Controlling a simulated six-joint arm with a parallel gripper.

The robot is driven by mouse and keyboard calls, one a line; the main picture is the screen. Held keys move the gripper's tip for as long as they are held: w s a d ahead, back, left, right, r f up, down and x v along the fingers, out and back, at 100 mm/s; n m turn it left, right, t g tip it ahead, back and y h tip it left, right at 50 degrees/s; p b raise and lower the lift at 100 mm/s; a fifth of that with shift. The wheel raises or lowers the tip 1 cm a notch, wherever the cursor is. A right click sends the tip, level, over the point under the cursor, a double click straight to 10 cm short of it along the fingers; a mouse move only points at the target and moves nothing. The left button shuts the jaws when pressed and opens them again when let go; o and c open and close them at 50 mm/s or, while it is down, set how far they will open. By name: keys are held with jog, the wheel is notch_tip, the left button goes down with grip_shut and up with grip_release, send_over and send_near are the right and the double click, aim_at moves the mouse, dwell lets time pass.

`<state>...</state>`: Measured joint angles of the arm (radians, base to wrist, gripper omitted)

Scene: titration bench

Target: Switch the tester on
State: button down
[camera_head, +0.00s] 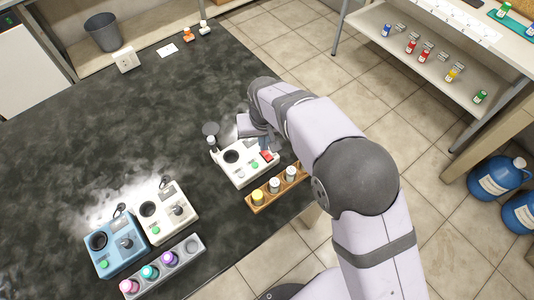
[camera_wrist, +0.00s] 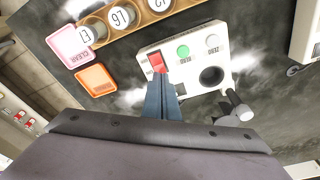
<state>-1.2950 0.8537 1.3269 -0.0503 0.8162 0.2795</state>
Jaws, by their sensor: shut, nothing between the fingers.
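The tester is taken to be the white box (camera_head: 236,178) beneath my arm in the head view; it fills the middle of the wrist view (camera_wrist: 192,80). It has a red switch (camera_wrist: 156,61), a green button (camera_wrist: 183,51), a pale button (camera_wrist: 212,41) and a dark round well (camera_wrist: 212,76). The red switch also shows in the head view (camera_head: 267,155). My gripper (camera_wrist: 163,72) is shut and empty, its fingertips at the near edge of the red switch. Whether they touch it I cannot tell. The switch's position and any lamp state cannot be made out.
A wooden rack (camera_head: 252,207) with several capped vials stands close beside the tester. Pink (camera_wrist: 68,46) and orange (camera_wrist: 95,80) cards lie nearby. A blue device (camera_head: 107,263), another white device (camera_head: 183,230) and a grey rack (camera_head: 186,269) stand lower left. The bench's middle is clear.

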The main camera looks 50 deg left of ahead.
jog(key=shift+f+b, duration=0.55)
jog(key=shift+f, duration=0.3)
dwell(0.7)
jog(key=shift+r, duration=0.1)
notch_tip(320, 180, up, 7)
jog(key=p, duration=0.5)
dwell(0.4)
dwell(0.5)
jog(key=w+d+r+m, duration=0.1)
jog(key=w+d+m, duration=0.1)
jog(key=w+d, duration=0.55)
jog(key=w+d+r+m+h+b, duration=0.15)
jog(key=w+d, duration=0.25)
jog(key=d, duration=0.7)
jog(key=w+d+r+m, duration=0.2)
jog(key=w+d, duration=0.3)
jog(key=d, duration=0.5)
jog(key=s+d+m, duration=0.3)
jog(key=s+d, duration=0.2)
jog(key=d, duration=0.7)
jog(key=s+d+f+m+g, duration=0.1)
jog(key=s+d+m, duration=0.2)
jog(key=d, duration=0.9)
jog(key=shift+s+d+f, duration=0.15)
jog(key=shift+s+d, duration=0.05)
jog(key=shift+s, duration=1.05)
